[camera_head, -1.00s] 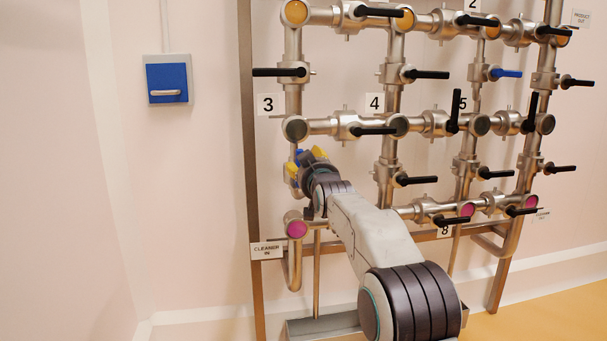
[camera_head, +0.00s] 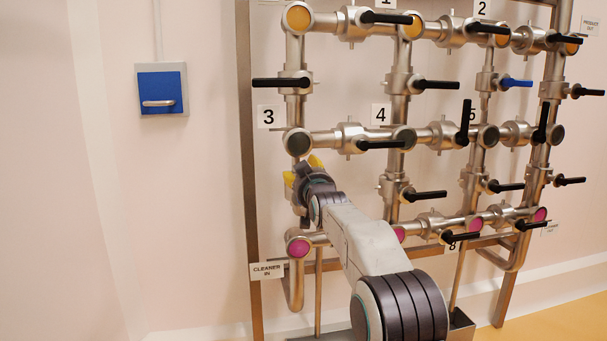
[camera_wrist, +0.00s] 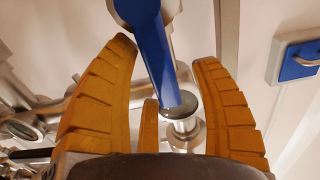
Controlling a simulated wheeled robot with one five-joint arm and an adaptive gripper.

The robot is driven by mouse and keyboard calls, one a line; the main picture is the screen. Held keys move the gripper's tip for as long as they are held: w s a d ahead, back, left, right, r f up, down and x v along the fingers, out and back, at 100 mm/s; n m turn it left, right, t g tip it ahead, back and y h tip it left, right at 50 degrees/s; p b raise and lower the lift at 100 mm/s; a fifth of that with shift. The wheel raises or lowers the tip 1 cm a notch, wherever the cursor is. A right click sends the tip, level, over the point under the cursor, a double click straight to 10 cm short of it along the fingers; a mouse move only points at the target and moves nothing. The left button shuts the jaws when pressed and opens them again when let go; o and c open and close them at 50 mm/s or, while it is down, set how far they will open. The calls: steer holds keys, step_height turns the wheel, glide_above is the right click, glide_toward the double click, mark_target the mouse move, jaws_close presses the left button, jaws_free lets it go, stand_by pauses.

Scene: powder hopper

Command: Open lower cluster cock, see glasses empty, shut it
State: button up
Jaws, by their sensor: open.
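My gripper (camera_head: 303,168), with yellow fingers, is at the left column of the pipe rack, between a dark sight glass (camera_head: 298,142) and a pink one (camera_head: 299,247). In the wrist view my gripper (camera_wrist: 166,50) is open, its fingers on either side of a blue cock handle (camera_wrist: 155,55). The handle runs down to a round metal stem; I cannot tell whether a finger touches it. In the head view my gripper hides this cock. More pink glasses (camera_head: 399,233) line the lower row, and dark glasses (camera_head: 404,137) the middle row.
Several black-handled cocks (camera_head: 437,84) and another blue-handled one (camera_head: 515,82) stick out from the rack. Orange glasses (camera_head: 298,16) line the top row. A blue wall box (camera_head: 160,90) hangs left of the rack, with bare wall between. A "cleaner in" sign (camera_head: 267,270) is at lower left.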

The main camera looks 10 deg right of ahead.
steer(key=shift+s+r, duration=0.1)
jaws_close()
stand_by(0.5)
steer(key=shift+r+p, duration=0.1)
steer(key=shift+p, duration=0.25)
